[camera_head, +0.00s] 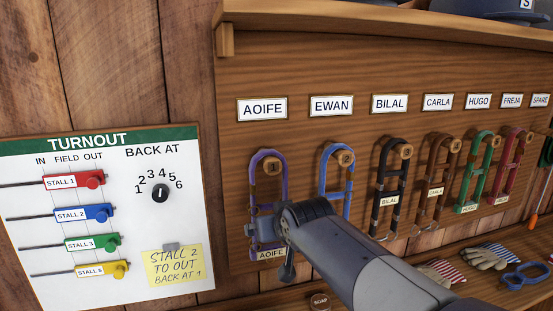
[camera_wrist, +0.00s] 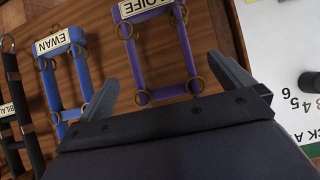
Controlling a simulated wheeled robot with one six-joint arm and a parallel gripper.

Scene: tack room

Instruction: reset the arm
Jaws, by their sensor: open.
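My gripper (camera_head: 285,262) is in front of the lower part of the purple halter (camera_head: 256,200) under the AOIFE label, and my arm hides part of that halter. In the wrist view my gripper (camera_wrist: 168,84) has its two fingers spread wide apart. The purple halter (camera_wrist: 188,42) shows beyond and between them, with nothing held. I cannot tell whether a finger touches it.
The blue halter (camera_head: 323,178) hangs just right. Several more halters, including a black one (camera_head: 378,180), hang farther right. The TURNOUT board (camera_head: 130,293) with coloured sliders and a dial (camera_head: 160,193) is at left.

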